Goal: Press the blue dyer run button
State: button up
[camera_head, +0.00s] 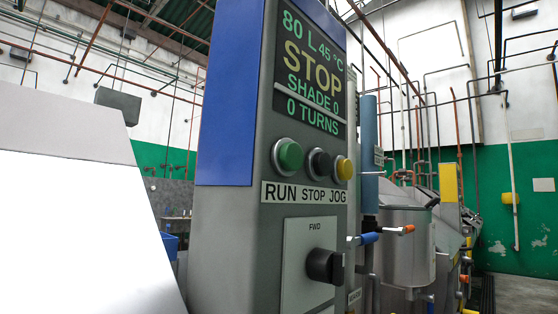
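The blue dyer's control post (222,95) stands upright in the middle of the view, grey with a blue upper panel. Its green round RUN button (290,155) is at the left of a row of three, above a label strip (304,193) reading RUN STOP JOG. The black STOP button (322,163) and the yellow JOG button (345,168) sit to its right. The display (310,75) above reads 80 L, 45 °C, STOP, SHADE 0, 0 TURNS. I see no gripper fingers in the view, and nothing covers the RUN button.
A black knob (324,266) marked FWD sticks out below the buttons. A large pale slanted surface (70,220) fills the left; I cannot tell what it is. Pipes, valves with coloured handles (395,231) and a metal vessel (407,245) stand to the right. Open floor shows at far right.

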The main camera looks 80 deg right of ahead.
aim_at(291, 156)
jog(key=k+z, duration=0.1)
jog(key=z, duration=1.45)
